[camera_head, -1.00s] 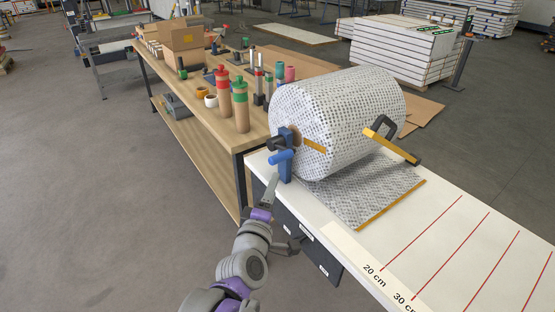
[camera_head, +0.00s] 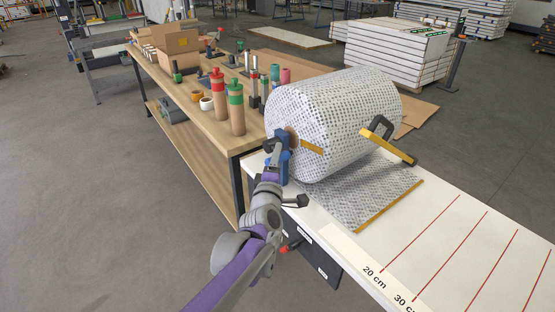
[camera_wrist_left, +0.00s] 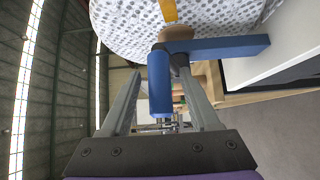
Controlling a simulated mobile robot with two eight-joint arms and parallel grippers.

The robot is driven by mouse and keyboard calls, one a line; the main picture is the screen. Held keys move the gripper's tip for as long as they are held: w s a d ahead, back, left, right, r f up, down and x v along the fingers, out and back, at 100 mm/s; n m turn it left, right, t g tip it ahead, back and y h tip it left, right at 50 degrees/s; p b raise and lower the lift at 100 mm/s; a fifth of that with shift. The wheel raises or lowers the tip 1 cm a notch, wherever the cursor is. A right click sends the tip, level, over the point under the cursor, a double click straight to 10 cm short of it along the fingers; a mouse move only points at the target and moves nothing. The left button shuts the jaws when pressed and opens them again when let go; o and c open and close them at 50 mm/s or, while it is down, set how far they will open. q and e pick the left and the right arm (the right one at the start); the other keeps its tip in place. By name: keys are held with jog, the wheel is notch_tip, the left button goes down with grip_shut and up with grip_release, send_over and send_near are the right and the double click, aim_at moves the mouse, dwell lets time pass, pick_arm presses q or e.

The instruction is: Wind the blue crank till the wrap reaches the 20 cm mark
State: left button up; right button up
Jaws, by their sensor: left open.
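The large roll of grey-dotted wrap (camera_head: 335,115) sits at the end of the white table. Its loose sheet (camera_head: 365,190) lies flat, and the yellow-brown strip at its edge (camera_head: 390,206) is left of the red 20 cm line (camera_head: 420,233), with bare table between. The blue crank (camera_head: 284,170) is at the roll's near end, partly hidden by my left gripper (camera_head: 277,150). In the left wrist view the blue crank handle (camera_wrist_left: 160,82) stands between the open fingers of my left gripper (camera_wrist_left: 160,95); I cannot tell whether either finger touches it. My right gripper is not in view.
A wooden workbench (camera_head: 190,110) with a red-topped bottle (camera_head: 218,95), a green-topped bottle (camera_head: 236,108) and cardboard boxes stands behind left. A yellow bar with a black handle (camera_head: 388,145) is beside the roll's right end. The floor at left is clear.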

pick_arm(q)
jog(key=shift+c, duration=0.4)
grip_shut()
dwell(1.1)
